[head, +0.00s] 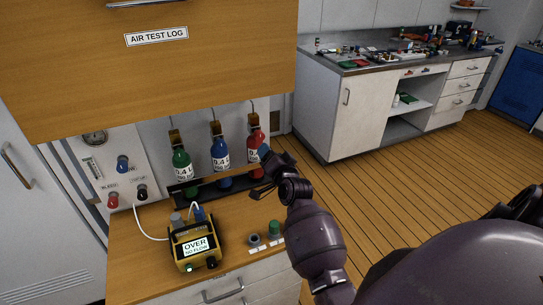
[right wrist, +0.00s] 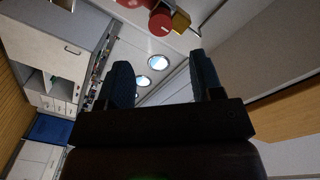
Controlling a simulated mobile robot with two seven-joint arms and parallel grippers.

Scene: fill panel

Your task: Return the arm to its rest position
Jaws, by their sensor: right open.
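My right arm reaches in from the lower right of the head view. Its gripper (head: 263,156) is in front of the red bottle (head: 256,138) and partly hides it. In the right wrist view the two blue-padded fingers (right wrist: 164,82) stand apart with nothing between them. A red bottle (right wrist: 160,24) with a brass-coloured valve shows beyond the fingertips, apart from them. A green bottle (head: 181,165) and a blue bottle (head: 220,152) stand upright to the left in the rack. My left gripper is not in view.
A yellow meter (head: 195,247) reading "OVER" sits on the wooden counter (head: 150,285), with a white tube to the gauge panel (head: 100,165). A wooden cabinet (head: 220,75) overhangs the bottles. Open floor (head: 400,165) lies to the right.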

